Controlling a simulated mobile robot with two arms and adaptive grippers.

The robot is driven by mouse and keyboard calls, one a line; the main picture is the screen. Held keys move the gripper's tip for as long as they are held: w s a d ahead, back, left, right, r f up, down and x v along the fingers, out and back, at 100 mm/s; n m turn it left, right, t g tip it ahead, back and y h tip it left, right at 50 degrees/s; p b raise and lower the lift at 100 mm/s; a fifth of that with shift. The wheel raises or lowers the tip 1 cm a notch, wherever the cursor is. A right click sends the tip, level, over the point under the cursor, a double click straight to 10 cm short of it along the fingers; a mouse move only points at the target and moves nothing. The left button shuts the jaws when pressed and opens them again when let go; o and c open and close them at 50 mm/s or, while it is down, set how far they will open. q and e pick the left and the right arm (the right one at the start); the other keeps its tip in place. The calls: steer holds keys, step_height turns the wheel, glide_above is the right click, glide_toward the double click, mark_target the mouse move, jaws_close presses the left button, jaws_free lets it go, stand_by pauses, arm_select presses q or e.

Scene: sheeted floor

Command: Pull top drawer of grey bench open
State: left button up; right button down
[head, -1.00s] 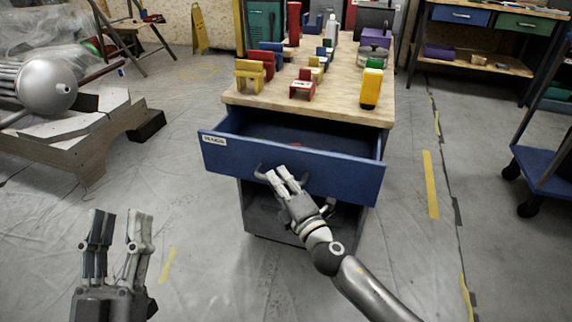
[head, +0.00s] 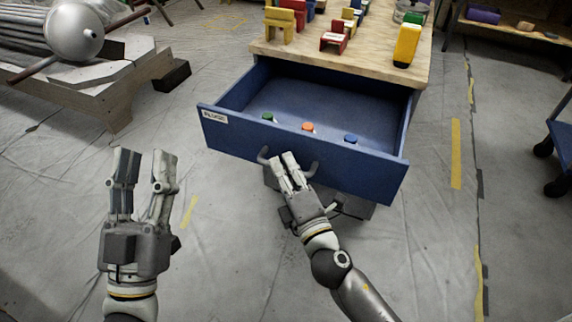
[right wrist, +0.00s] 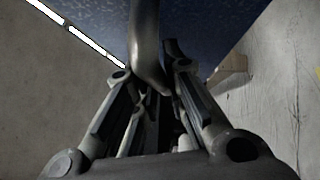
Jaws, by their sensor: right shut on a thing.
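The grey bench has a wooden top (head: 345,52) and a blue top drawer (head: 300,152) that stands far out from under it. Inside the drawer lie a green-capped item (head: 268,117), an orange one (head: 308,127) and a blue one (head: 351,139). My right gripper (head: 287,160) is shut on the drawer's curved handle (head: 312,169). The handle also shows between the fingers in the right wrist view (right wrist: 147,45). My left gripper (head: 145,158) is open and empty, above the floor left of the drawer.
A low wooden platform (head: 120,85) with a grey round object (head: 76,32) is at the upper left. A blue cart (head: 563,135) is at the right edge. The floor around the drawer is mostly clear.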

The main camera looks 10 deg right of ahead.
steer(key=c, duration=1.8)
jaws_free()
steer(key=shift+o, duration=0.2)
steer(key=shift+s+f, duration=0.1)
steer(key=v, duration=1.2)
